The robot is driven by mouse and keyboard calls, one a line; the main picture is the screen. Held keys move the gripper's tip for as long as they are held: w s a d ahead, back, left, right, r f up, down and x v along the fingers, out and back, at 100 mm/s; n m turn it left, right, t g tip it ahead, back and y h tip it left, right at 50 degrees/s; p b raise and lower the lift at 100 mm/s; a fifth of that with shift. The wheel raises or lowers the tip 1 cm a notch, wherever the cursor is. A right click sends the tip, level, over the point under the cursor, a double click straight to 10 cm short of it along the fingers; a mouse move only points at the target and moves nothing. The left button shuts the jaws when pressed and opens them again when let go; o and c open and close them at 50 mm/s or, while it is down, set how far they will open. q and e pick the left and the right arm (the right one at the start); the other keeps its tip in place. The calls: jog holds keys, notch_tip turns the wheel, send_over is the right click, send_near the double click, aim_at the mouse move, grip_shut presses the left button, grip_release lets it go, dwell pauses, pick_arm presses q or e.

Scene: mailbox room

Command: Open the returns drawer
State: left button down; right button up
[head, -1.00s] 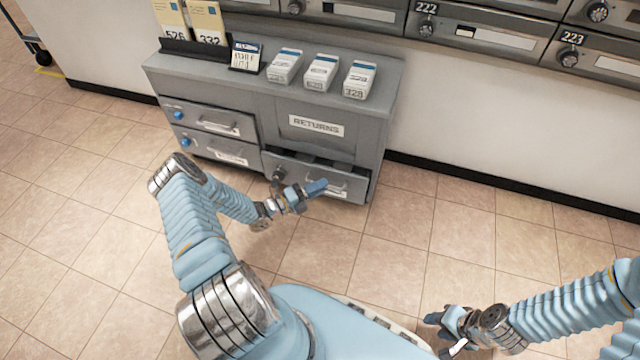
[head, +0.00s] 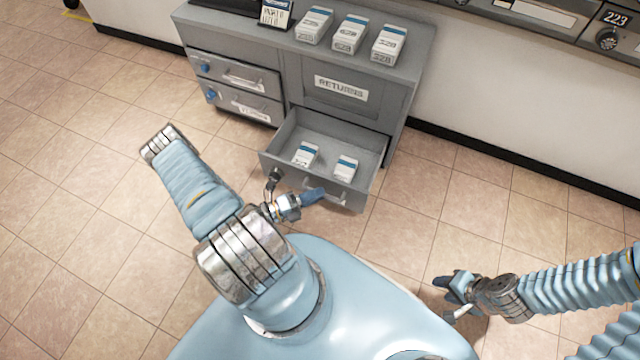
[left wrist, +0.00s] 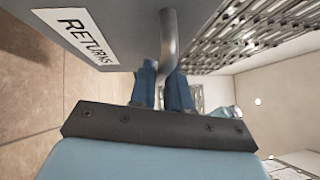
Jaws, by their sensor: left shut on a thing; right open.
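The returns drawer (head: 281,150) is the lower right drawer of the grey cabinet, below a panel with a RETURNS label (head: 341,88). It is pulled well out, and two small white-and-blue boxes (head: 305,154) (head: 345,168) lie inside. My left gripper (head: 315,195) is at the drawer front, shut on its bar handle (head: 339,198). In the left wrist view, the blue fingers (left wrist: 162,88) are on either side of the grey handle (left wrist: 168,40), beside a RETURNS label (left wrist: 80,35). My right gripper (head: 443,287) is open and empty, low at the right, away from the cabinet.
Several white-and-blue boxes (head: 349,35) stand on the cabinet top. Two closed drawers (head: 236,75) (head: 240,105) are at the left. Tiled floor is free on both sides.

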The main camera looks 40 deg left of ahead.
pick_arm(q)
jog(key=shift+s, duration=0.25)
jog(key=c, duration=1.2)
grip_release()
jog(key=shift+o, duration=0.2)
jog(key=b+v, duration=0.1)
jog(key=v, duration=1.2)
jog(key=shift+s+a+f, duration=0.15)
jog(key=shift+s+a, duration=0.05)
jog(key=shift+s, duration=0.1)
